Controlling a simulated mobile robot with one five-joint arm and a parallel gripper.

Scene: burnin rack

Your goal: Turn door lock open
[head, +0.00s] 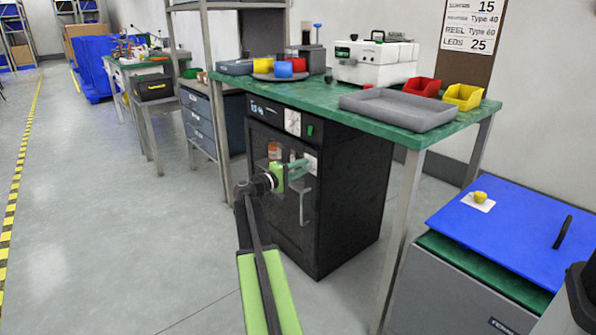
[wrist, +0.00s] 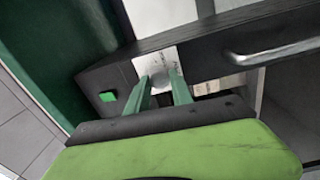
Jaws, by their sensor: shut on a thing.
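The black oven cabinet (head: 355,195) stands under the green-topped table, its glass-fronted door (head: 268,215) facing me and looking closed. The door lock, a small round metal knob (wrist: 160,80) on a pale plate, shows in the wrist view between my green fingertips. My gripper (head: 304,164) reaches the upper right part of the door in the head view, and its jaws (wrist: 160,74) are shut on the lock knob. In the head view the knob is hidden by the fingers. I cannot tell how far the knob is turned. The metal door handle (head: 304,206) is apart from the fingers, below them.
The green table (head: 437,134) above holds a grey tray (head: 399,108), red bin (head: 421,87) and yellow bin (head: 463,97). A table leg (head: 402,240) stands right of the cabinet. A blue-lidded grey box (head: 505,222) sits at right. The floor at left is clear.

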